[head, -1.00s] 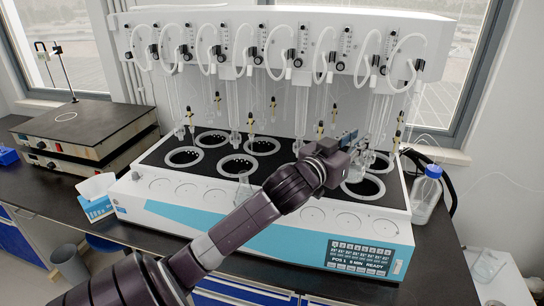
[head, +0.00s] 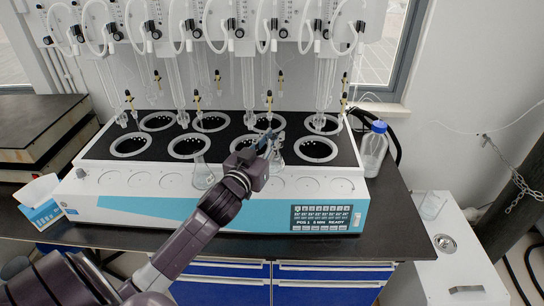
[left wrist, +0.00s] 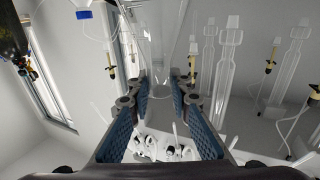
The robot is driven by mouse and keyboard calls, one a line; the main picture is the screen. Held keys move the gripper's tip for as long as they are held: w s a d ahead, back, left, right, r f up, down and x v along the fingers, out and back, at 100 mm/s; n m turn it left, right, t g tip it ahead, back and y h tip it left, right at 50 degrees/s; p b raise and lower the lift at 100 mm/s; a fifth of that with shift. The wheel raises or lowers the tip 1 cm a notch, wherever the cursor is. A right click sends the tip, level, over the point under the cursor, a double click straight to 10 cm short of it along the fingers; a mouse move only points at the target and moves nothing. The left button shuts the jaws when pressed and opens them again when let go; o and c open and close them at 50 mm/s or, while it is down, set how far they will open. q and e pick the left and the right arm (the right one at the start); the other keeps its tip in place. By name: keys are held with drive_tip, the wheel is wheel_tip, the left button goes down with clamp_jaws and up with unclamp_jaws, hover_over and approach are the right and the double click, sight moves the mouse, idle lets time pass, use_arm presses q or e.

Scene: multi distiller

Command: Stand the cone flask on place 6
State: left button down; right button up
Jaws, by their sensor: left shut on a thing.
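My left gripper (head: 269,144) is shut on a clear glass cone flask (head: 277,157), over the front row of the distiller's black deck. The flask is small and partly hidden by the gripper. In the left wrist view my fingers (left wrist: 160,98) stand either side of clear glass, whose outline is faint. The distiller (head: 130,207) has two rows of round ringed openings. The gripper is just left of the rightmost front ring (head: 316,150). I cannot read place numbers or tell whether the flask touches the deck. My right gripper is out of view.
Another clear flask (head: 203,176) stands on the white front ledge. Glass tubes and yellow-tipped fittings hang above the deck. A blue-capped bottle (head: 374,152) stands to the right, a tissue box (head: 40,207) at the left front.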

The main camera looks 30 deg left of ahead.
use_arm(q)
wheel_tip(320, 180, down, 6)
drive_tip(key=shift+f, duration=0.1)
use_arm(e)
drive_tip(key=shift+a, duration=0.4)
use_arm(q)
drive_tip(key=shift+f, duration=0.15)
drive_tip(key=c, duration=1.8)
unclamp_jaws()
drive_tip(key=shift+o, duration=0.2)
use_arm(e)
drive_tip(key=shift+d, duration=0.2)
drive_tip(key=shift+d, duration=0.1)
